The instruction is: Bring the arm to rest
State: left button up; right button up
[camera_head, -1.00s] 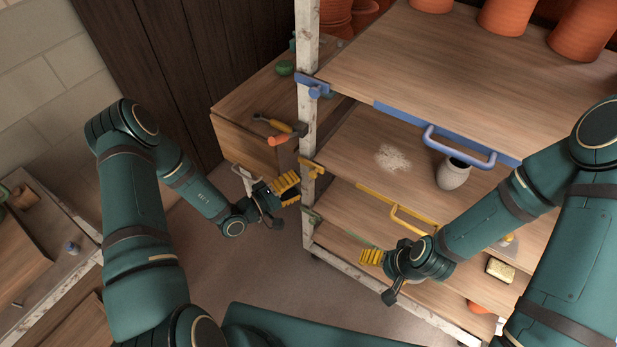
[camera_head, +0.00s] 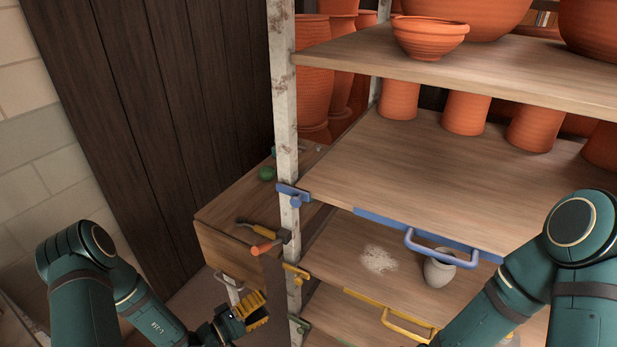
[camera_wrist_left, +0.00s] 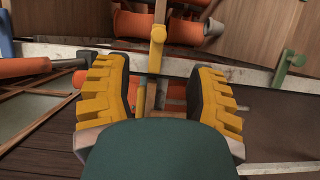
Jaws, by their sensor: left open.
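My left gripper (camera_head: 243,312) is low in the head view, left of the rack's white post, with its yellow fingers showing. In the left wrist view its two yellow-and-black fingers (camera_wrist_left: 158,100) stand wide apart. No object is held between them. A yellow latch (camera_wrist_left: 157,45) on the rack shows just beyond the fingertips; I cannot tell how far off it is. My right arm (camera_head: 565,255) comes in from the right in front of the shelves. Its gripper is below the picture's edge.
The rack's white post (camera_head: 284,120) stands close to my left gripper. A blue handle (camera_head: 440,250) and a yellow handle (camera_head: 405,325) stick out from the shelves. A grey jar (camera_head: 439,270) stands on a shelf. A hammer (camera_head: 262,230) lies on the wooden cabinet (camera_head: 215,210).

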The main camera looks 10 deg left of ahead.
pick_arm(q)
jog(key=s+d+f+m+g+y, duration=0.25)
jog(key=s+d+g, duration=0.25)
jog(key=s+g, duration=0.4)
jog(key=s+d+f+m+g+y, duration=0.2)
jog(key=s+d+f+m+g, duration=0.15)
jog(key=s+g, duration=0.5)
jog(key=w+d+r+m+t+y, duration=0.1)
jog(key=w+r+t+y, duration=0.1)
jog(key=w+t, duration=0.4)
jog(key=shift+m+y, duration=0.3)
jog(key=shift+y, duration=0.45)
jog(key=shift+f, duration=0.1)
